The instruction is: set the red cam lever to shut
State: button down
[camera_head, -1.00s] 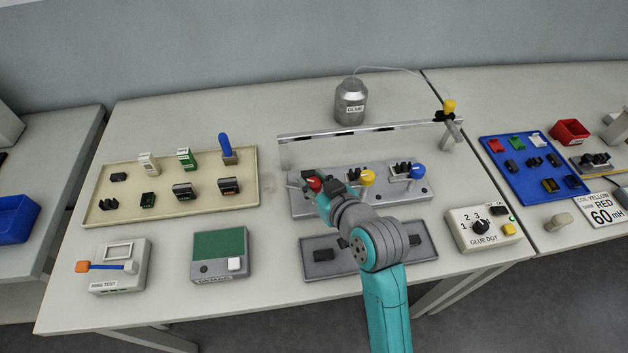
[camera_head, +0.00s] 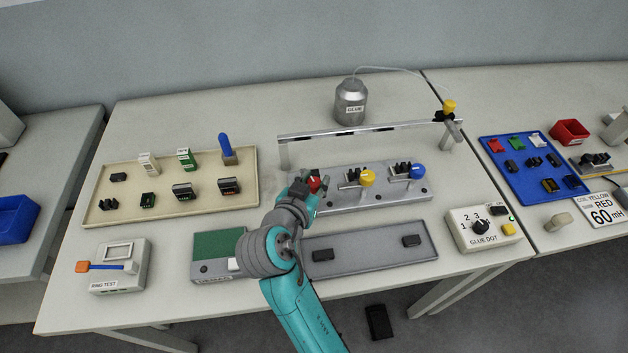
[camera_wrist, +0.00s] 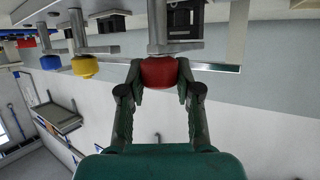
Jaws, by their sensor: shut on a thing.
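The red cam lever's knob (camera_head: 314,184) is at the left end of the grey fixture block (camera_head: 335,206) in the head view. In the wrist view the red knob (camera_wrist: 159,72) sits between both fingertips. My gripper (camera_wrist: 159,84) is shut on it, with a dark green finger on each side. In the head view my gripper (camera_head: 305,188) reaches the knob from the front left and hides part of the block's left end. The lever's exact angle is hard to tell.
Yellow (camera_head: 367,177) and blue (camera_head: 417,171) knobs stand to the right on the same block. A rail (camera_head: 365,130) runs behind it. A grey tray (camera_head: 370,254) lies in front, and a beige tray (camera_head: 170,206) lies to the left.

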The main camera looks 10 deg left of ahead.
jog(key=shift+m+g+h, duration=0.7)
jog(key=shift+m+h, duration=0.7)
jog(key=shift+h, duration=0.1)
jog(key=shift+f, duration=0.1)
jog(key=c, duration=0.8)
grip_release()
jog(key=shift+o, duration=0.2)
jog(key=v, duration=1.2)
jog(key=shift+a, duration=0.25)
jog(key=shift+f, duration=0.1)
